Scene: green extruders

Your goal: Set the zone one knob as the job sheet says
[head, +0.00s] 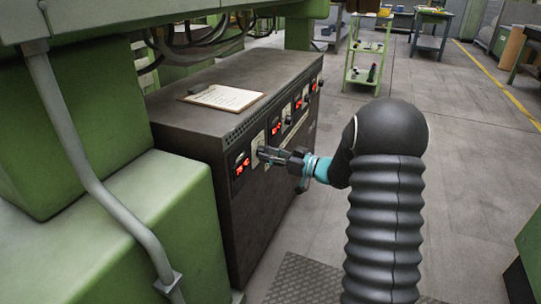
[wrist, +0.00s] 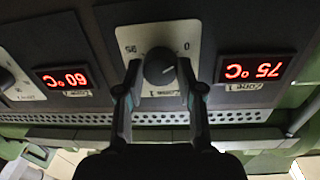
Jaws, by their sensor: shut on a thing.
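The zone one knob (wrist: 159,66) is a dark round knob on a pale scale plate (wrist: 133,38), seen upside down in the wrist view. My gripper (wrist: 160,78) is shut on it, one finger on each side. In the head view my gripper (head: 263,154) reaches the front of the dark control cabinet and hides the knob. The red zone one display (wrist: 253,69) seems to read 75 °C; it also shows in the head view (head: 242,165). The likely job sheet, a paper on a clipboard (head: 225,97), lies on the cabinet top; its writing is too small to read.
The dark cabinet (head: 190,126) carries more displays and knobs along its front. A neighbouring display (wrist: 63,78) seems to read 60 °C. Green machine housing (head: 160,205) with a grey pipe stands close at left. Grey floor (head: 310,240) is open to the right.

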